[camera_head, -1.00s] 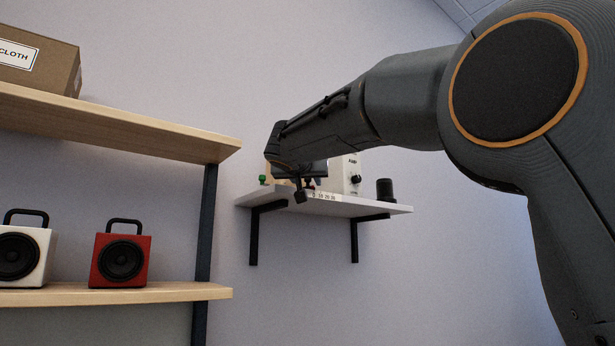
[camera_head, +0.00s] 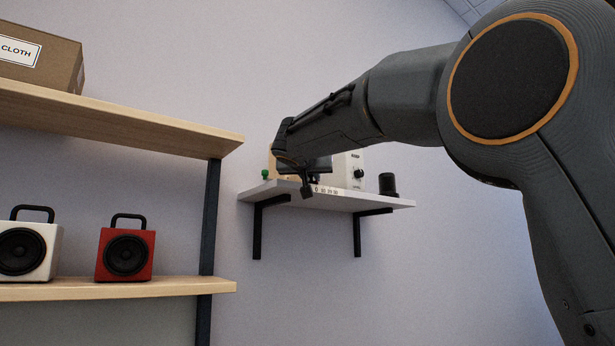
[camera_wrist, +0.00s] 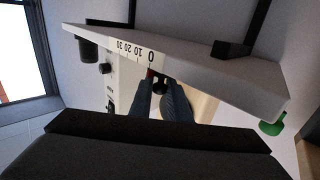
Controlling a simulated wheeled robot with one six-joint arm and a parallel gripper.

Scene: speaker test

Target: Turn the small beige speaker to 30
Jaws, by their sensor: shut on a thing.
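The small beige speaker (camera_head: 271,161) stands on the white wall shelf (camera_head: 285,189), mostly hidden behind my gripper and arm in the head view. In the wrist view its tan body (camera_wrist: 204,106) shows beside my fingers. My gripper (camera_wrist: 161,88) is shut on a small black knob-like part (camera_wrist: 160,91) at the speaker's front; the fingers hide much of it. A scale strip (camera_wrist: 130,49) on the shelf edge reads 0, 10, 20, 30. A small red mark (camera_wrist: 150,74) sits close to the 0. My gripper (camera_head: 306,189) also shows at the shelf's front edge.
A white device with a dark knob (camera_head: 358,174) stands right of my gripper, with a black cylinder (camera_head: 388,185) beyond it. A green object (camera_head: 265,174) is at the shelf's left end. The wooden rack (camera_head: 120,290) at left holds a white (camera_head: 28,250) and a red speaker (camera_head: 125,254).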

